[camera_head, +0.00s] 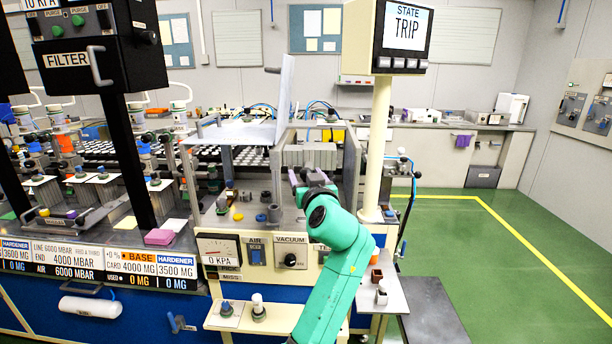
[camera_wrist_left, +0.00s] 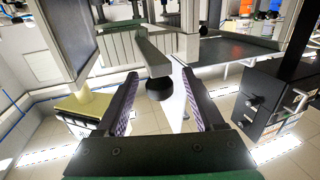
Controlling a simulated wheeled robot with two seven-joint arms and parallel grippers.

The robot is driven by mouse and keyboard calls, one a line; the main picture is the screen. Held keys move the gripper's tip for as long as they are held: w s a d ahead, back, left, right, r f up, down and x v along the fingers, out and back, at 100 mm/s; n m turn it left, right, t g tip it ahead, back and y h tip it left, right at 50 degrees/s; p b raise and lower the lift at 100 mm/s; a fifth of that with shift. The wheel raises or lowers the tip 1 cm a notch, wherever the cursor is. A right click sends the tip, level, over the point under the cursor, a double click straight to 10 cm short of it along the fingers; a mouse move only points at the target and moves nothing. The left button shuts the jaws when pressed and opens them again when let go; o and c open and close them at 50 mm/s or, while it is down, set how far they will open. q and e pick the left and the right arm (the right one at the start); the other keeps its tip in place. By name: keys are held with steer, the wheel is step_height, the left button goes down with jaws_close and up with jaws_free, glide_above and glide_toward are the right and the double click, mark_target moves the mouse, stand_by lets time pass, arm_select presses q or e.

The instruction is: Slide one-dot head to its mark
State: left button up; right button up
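My left gripper (camera_head: 297,178) is at the front of a row of grey blocks (camera_head: 308,155) on the bench machine, and the green wrist hides part of that spot. In the left wrist view the two dark fingers (camera_wrist_left: 158,78) stand wide apart. A grey bar (camera_wrist_left: 155,58) with a dark round end (camera_wrist_left: 160,88) shows between and beyond them; I cannot tell whether either finger touches it. The row of grey blocks also shows there (camera_wrist_left: 120,50). I cannot make out any dots or a mark, so the one-dot head is not identifiable. My right gripper is in neither view.
A raised clear panel (camera_head: 284,98) stands left of the blocks. A cream post (camera_head: 379,150) carrying a TRIP display (camera_head: 408,28) rises close on the right. Gauge and vacuum controls (camera_head: 290,254) face the front. Small parts sit on the deck (camera_head: 240,216) at left.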

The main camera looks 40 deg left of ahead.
arm_select(q)
steer(key=shift+r, duration=0.1)
steer(key=shift+s+d, duration=0.15)
steer(key=shift+d, duration=0.1)
steer(key=b+v, duration=0.4)
steer(key=v, duration=1)
steer(key=shift+b, duration=0.35)
